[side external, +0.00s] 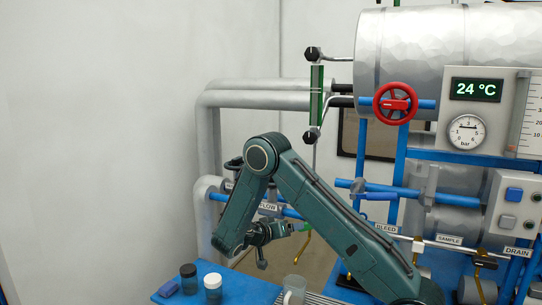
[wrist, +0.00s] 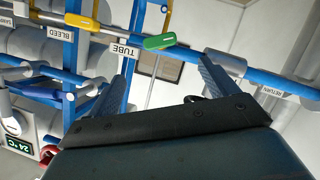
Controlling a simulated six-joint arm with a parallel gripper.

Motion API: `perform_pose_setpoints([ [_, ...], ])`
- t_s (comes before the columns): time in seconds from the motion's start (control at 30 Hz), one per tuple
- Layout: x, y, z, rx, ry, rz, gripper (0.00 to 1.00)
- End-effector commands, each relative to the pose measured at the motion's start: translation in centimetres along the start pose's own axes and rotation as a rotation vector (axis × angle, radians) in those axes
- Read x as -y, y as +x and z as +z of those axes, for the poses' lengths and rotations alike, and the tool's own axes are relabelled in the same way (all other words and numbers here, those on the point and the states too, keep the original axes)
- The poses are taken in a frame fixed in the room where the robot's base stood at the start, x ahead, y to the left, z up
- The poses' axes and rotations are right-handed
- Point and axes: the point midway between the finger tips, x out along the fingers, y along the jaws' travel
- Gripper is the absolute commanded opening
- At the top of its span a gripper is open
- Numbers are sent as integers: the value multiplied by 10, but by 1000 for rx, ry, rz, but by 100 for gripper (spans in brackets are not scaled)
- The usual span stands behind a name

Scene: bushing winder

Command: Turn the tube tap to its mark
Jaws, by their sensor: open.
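The tube tap's green handle (wrist: 159,41) shows in the wrist view on a blue pipe, close to an upside-down TUBE label (wrist: 126,50). It lies slightly tilted across the picture. My gripper (wrist: 168,64) is open and empty, with its two fingers spread on either side of the handle's place in the picture. The handle appears beyond the fingertips, and I see no contact. In the side view my gripper (side external: 284,241) is low, left of the blue frame, beside a small green part (side external: 301,228) that looks like the same handle. I cannot make out the tap's mark.
A yellow handle (wrist: 82,22) is near the BLEED label (wrist: 62,33). The RETURN pipe (wrist: 281,85) is at right. In the side view, a red handwheel (side external: 396,103) is above. A black-capped bottle (side external: 188,278), white-capped bottle (side external: 213,286) and beaker (side external: 294,289) stand below.

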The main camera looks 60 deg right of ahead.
Motion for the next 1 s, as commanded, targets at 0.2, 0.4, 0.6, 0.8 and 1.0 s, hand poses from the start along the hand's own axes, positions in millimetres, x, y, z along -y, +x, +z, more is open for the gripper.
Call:
perform_pose_setpoints([
  [0.2, 0, 10, 0, 3, 0, 1, 85],
  [0.4, -1, 31, 0, 3, 0, 2, 85],
  [0.6, -1, 60, 1, 4, -1, 2, 85],
  [0.8, -1, 91, 1, 4, 0, 2, 85],
  [1.0, 0, 118, 1, 3, 0, 1, 85],
])
